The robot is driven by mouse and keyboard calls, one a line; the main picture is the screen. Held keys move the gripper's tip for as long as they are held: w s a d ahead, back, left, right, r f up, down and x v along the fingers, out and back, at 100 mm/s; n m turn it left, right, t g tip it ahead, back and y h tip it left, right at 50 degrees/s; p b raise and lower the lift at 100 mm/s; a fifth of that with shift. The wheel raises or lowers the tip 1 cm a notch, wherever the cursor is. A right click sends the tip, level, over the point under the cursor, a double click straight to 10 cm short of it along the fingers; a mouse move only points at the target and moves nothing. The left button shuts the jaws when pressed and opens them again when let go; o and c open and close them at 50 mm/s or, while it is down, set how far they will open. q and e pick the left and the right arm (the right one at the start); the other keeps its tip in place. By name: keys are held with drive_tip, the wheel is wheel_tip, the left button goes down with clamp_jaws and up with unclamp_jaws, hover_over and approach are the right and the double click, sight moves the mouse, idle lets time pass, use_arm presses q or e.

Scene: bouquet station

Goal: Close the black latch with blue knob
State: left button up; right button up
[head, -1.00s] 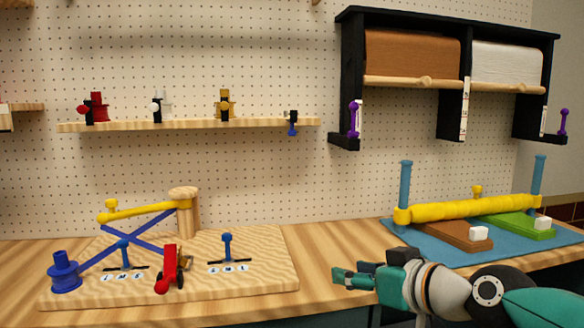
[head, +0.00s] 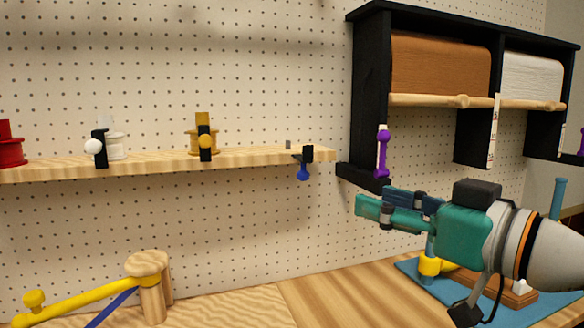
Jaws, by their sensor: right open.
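The black latch (head: 308,152) with the blue knob (head: 303,172) is at the right end of the wooden shelf. Its blue knob hangs down below the shelf's front edge, and no spool shows behind it. My right gripper (head: 376,204) is open and empty, to the right of and a little lower than the latch in the picture, its fingers pointing left. It is apart from the latch. My left gripper is out of view.
The wooden shelf (head: 250,160) also bears latches with a white knob (head: 93,147) and a yellow knob (head: 205,141), upright before spools. A black roll holder (head: 371,100) with a purple handle (head: 382,150) stands right of the latch. The space below the shelf's right end is clear.

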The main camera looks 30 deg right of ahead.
sight(307, 178)
drive_tip(key=w, duration=0.5)
drive_tip(key=w+p, duration=0.1)
drive_tip(key=w, duration=0.5)
drive_tip(key=w+a, duration=0.1)
drive_tip(key=w, duration=0.4)
drive_tip(key=shift+w+a+p, duration=0.1)
drive_tip(key=shift+w+p, duration=0.1)
drive_tip(key=shift+p, duration=0.1)
drive_tip(key=shift+s, duration=0.1)
clamp_jaws()
